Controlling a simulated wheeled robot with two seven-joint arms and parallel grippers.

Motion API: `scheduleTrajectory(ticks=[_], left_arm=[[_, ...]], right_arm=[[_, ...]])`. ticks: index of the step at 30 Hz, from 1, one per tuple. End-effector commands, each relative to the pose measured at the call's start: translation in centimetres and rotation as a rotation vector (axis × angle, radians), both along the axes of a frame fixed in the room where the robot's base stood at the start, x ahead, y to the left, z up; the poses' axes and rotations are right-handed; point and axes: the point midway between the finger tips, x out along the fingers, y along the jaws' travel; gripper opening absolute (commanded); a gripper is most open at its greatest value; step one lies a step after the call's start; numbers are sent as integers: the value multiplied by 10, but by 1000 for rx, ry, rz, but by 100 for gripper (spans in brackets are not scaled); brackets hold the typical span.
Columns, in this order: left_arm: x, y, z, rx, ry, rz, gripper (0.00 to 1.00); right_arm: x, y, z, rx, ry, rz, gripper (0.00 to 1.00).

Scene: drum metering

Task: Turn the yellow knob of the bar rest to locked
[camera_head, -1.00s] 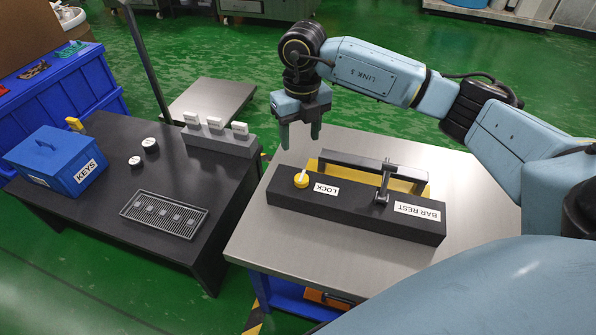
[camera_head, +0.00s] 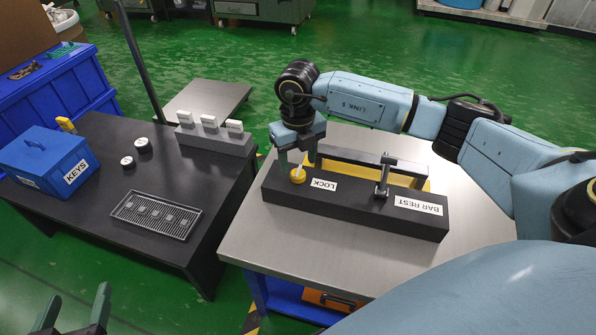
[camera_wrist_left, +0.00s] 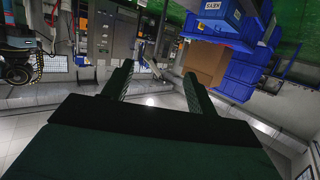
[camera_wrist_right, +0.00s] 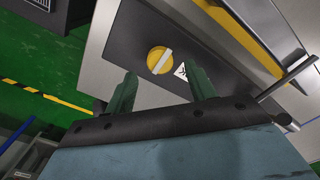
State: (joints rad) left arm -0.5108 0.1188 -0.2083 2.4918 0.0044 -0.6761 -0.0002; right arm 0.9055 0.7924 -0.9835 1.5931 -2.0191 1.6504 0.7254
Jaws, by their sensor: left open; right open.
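The black bar rest (camera_head: 340,207) lies on the steel table, with a LOCK label and a BAR REST label on top. Its yellow knob (camera_head: 297,175) with a white pointer sits near the left end; it also shows in the right wrist view (camera_wrist_right: 157,62). My right gripper (camera_head: 298,163) is open just above and behind the knob, apart from it as far as I can tell. In the right wrist view the knob is ahead of and between the open fingers (camera_wrist_right: 157,92). My left gripper (camera_head: 78,318) is open and empty at the bottom left; its fingers show in the left wrist view (camera_wrist_left: 157,85).
A metal clamp post (camera_head: 384,176) stands on the bar rest, right of the LOCK label. A black table (camera_head: 110,240) at left holds a blue KEYS box (camera_head: 45,160), a drip tray (camera_head: 155,215), small round weights and a rack of white-tagged items. The steel table's right part is clear.

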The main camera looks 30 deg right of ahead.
Motion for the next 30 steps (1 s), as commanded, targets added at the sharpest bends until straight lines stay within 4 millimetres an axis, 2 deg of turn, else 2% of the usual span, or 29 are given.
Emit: scheduleTrajectory(ticks=[3, 12, 24, 30], left_arm=[[6, -5, 17, -33, -114, -9, 58], [9, -13, 51, -90, -306, -23, 58], [8, -13, 57, -100, -339, -24, 58], [8, -13, 57, -99, -338, -24, 58]], right_arm=[[-1, 0, -15, 0, 2, 0, 55], [0, 0, -34, -1, 1, 1, 55], [0, 0, -36, 0, 0, 1, 55], [0, 0, -36, 0, 0, 1, 29]])
